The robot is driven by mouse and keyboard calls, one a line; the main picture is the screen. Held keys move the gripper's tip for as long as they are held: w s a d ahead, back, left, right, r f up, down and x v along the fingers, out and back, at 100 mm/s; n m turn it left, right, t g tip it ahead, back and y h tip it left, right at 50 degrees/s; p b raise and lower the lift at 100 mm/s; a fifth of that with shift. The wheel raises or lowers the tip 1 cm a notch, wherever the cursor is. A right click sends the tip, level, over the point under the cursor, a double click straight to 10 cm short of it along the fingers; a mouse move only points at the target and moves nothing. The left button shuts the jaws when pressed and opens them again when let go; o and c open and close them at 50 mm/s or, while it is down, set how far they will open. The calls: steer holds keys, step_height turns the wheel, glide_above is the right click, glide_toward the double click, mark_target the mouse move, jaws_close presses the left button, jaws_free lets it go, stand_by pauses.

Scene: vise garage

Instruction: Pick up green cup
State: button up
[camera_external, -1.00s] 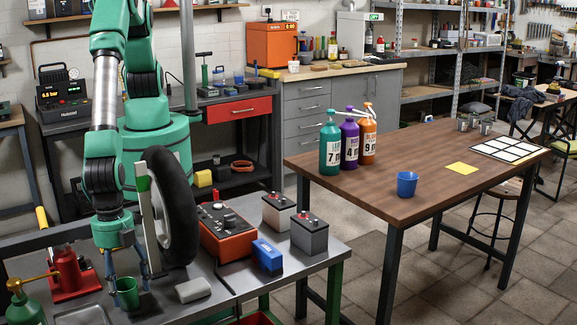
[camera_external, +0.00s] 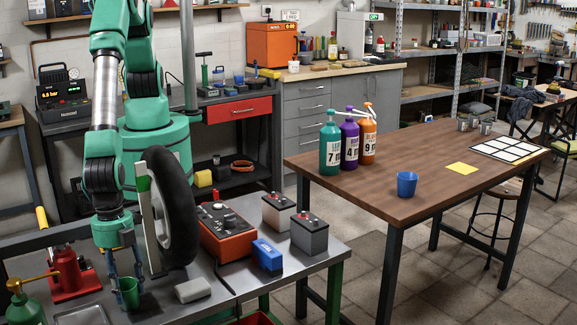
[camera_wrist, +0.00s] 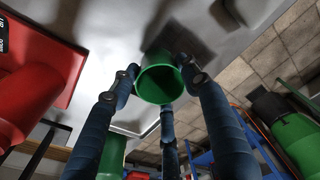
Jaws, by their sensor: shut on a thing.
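The green cup (camera_external: 129,293) is at the front left over the grey metal workbench (camera_external: 226,290) in the external view. My gripper (camera_external: 126,286) points down at it with its blue fingers around the cup. In the wrist view the cup (camera_wrist: 160,82) is seen from above, with its open rim toward the camera. My blue fingers (camera_wrist: 160,90) are closed against its sides. The cup looks upright. I cannot tell from the pictures whether its base touches the bench.
A wheel (camera_external: 170,205) stands close to the right of my gripper. A red jack (camera_external: 68,275) and a green oil can (camera_external: 28,305) are to the left. A grey block (camera_external: 192,290) lies right of the cup. A blue cup (camera_external: 407,184) stands on the wooden table (camera_external: 400,155).

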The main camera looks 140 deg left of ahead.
steer(key=shift+r, duration=0.15)
step_height(320, 180, up, 18)
steer(key=p, duration=0.2)
steer(key=shift+p, duration=0.3)
